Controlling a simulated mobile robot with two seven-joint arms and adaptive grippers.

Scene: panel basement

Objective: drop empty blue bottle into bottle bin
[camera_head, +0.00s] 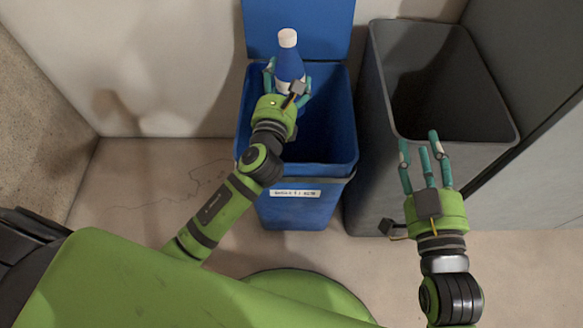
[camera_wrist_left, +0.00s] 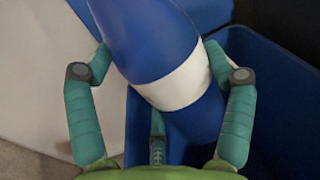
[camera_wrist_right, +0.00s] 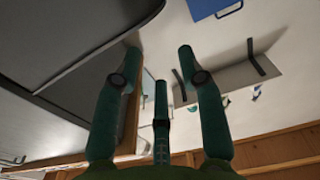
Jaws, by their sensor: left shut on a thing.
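A blue bottle (camera_head: 290,66) with a white cap is held upright, slightly tilted, above the back of the blue bin (camera_head: 306,180). My left gripper (camera_head: 287,84) is shut on the bottle, and its fingers wrap the lower part. In the left wrist view the bottle (camera_wrist_left: 145,38) shows a white band between the fingers, with the bin's blue wall (camera_wrist_left: 262,70) behind and below it. The bin is open at the top and has a white label on its front; the label's text is too small to read. My right gripper (camera_head: 425,155) is open and empty in front of the grey bin.
A tall dark grey bin (camera_head: 440,85) stands open just right of the blue bin. The blue bin's raised lid (camera_head: 325,30) is behind it against the pale wall. A dark grey panel (camera_head: 535,70) is at the far right. The floor left of the bins is clear.

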